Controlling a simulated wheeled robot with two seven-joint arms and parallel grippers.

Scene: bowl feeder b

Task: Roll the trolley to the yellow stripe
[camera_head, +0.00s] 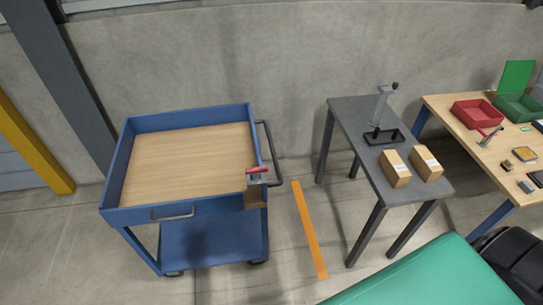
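The trolley (116,190) is blue with a wood-coloured top tray and a lower blue shelf (210,240). It stands on its casters at the left of the picture. A dark push handle (271,150) is on its right side, and a small grey handle (172,212) is on its front side. A yellow-orange stripe (309,230) lies on the floor to the right of the trolley, with a gap of bare floor between them. Neither of my grippers is in view.
A grey table (357,120) right of the stripe holds two cartons (395,168) and a stand (383,105). A wooden bench (460,112) with red (477,113) and green bins is farther right. A green surface (420,280) fills the lower right. A concrete wall is behind.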

